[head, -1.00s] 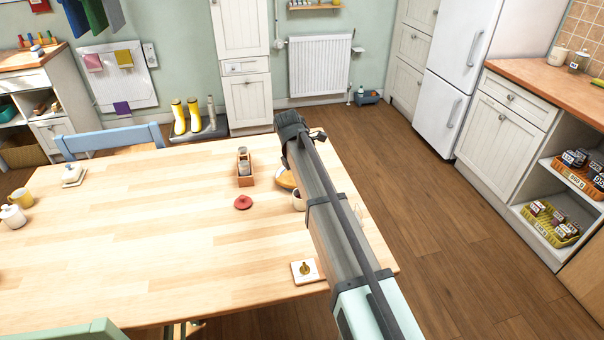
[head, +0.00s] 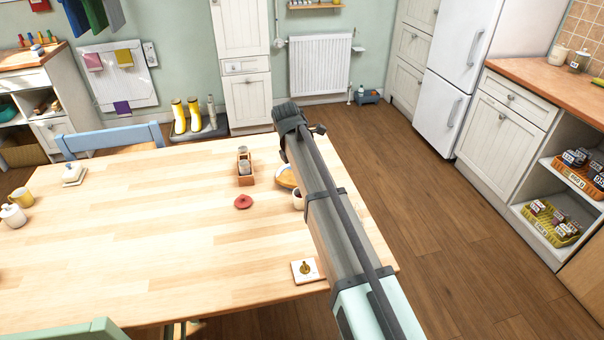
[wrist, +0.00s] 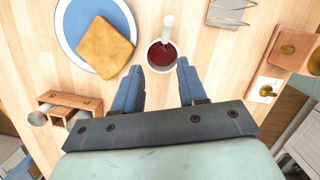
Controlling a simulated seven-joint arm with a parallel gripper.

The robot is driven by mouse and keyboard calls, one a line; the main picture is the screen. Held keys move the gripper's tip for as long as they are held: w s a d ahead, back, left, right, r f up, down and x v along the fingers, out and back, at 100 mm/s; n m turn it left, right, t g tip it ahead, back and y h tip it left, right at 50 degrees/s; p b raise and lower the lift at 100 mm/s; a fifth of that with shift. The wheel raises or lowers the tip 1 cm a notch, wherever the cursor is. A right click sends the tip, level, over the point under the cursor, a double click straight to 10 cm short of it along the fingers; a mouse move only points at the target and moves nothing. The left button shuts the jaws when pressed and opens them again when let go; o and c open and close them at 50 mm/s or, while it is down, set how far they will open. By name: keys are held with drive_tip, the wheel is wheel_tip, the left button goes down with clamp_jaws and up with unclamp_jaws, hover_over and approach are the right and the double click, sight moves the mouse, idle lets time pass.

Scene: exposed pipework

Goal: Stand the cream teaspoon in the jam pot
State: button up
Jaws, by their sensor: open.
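The jam pot (wrist: 162,57) is a white round pot with dark red jam, standing on the table. It also shows in the head view (head: 298,202), partly behind my arm. The cream teaspoon (wrist: 168,27) is in the pot: its pale handle sticks up past the rim at the top of the wrist view, and its greyish lower part meets the jam. My gripper (wrist: 159,67) is open and empty, its blue fingers apart over the pot's near side. They do not touch the spoon. The head view hides the spoon and most of the gripper.
A blue-and-white plate (wrist: 68,20) with toast (wrist: 104,47) lies left of the pot. A wooden caddy (wrist: 68,103) stands lower left, a wire rack (wrist: 229,12) upper right. Boards with brass knobs (wrist: 266,90) are at right. A red lid (head: 243,202) lies on the table, whose left is mostly clear.

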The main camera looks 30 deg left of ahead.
drive_tip(key=v, duration=1.1)
drive_tip(key=shift+r, duration=0.25)
idle(0.4)
